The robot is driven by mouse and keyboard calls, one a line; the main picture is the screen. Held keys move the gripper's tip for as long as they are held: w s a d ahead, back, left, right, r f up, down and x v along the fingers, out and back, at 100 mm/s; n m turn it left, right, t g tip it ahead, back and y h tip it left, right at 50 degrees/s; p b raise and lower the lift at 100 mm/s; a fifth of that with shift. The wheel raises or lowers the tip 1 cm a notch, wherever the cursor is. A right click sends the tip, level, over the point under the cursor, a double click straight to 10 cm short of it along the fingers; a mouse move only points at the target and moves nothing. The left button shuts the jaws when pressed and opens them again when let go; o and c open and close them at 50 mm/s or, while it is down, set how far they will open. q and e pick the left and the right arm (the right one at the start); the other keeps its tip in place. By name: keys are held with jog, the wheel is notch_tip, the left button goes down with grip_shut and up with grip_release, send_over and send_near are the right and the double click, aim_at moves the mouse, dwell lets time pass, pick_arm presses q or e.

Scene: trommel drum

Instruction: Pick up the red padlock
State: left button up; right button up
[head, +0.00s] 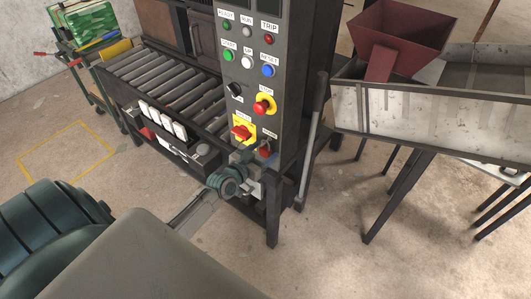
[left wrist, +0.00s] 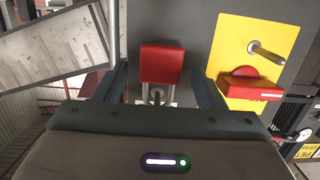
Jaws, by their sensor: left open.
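The red padlock (left wrist: 161,64) shows in the left wrist view with its metal shackle pointing down in the picture, against the grey panel. In the head view the red padlock (head: 265,148) is small, low on the control panel and partly hidden by my gripper. My left gripper (head: 252,170) is in front of the panel's lower end. In the left wrist view my left gripper (left wrist: 162,88) is open, with one dark finger on each side of the padlock. Whether the fingers touch it I cannot tell. My right gripper is in neither view.
A yellow plate with a red rotary switch (head: 241,132) sits beside the padlock; the plate (left wrist: 283,40) also carries a metal pin. The red stop button (head: 263,106) is above. A roller conveyor (head: 165,75) stands left, a metal trough (head: 430,115) right.

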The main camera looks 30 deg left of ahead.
pick_arm(q)
jog(key=shift+w+f, duration=0.1)
jog(key=shift+w, duration=0.1)
jog(key=shift+s, duration=0.1)
jog(key=c, duration=1.1)
jog(key=shift+r, duration=0.2)
jog(key=shift+c, duration=0.2)
jog(key=shift+r+p, duration=0.55)
jog(key=shift+r, duration=0.1)
jog(key=s+a+p, duration=0.1)
jog(key=s+p, duration=0.4)
jog(key=s, duration=1.3)
jog(key=shift+a, duration=0.2)
jog(key=shift+r+p, duration=0.4)
jog(key=shift+p, duration=0.3)
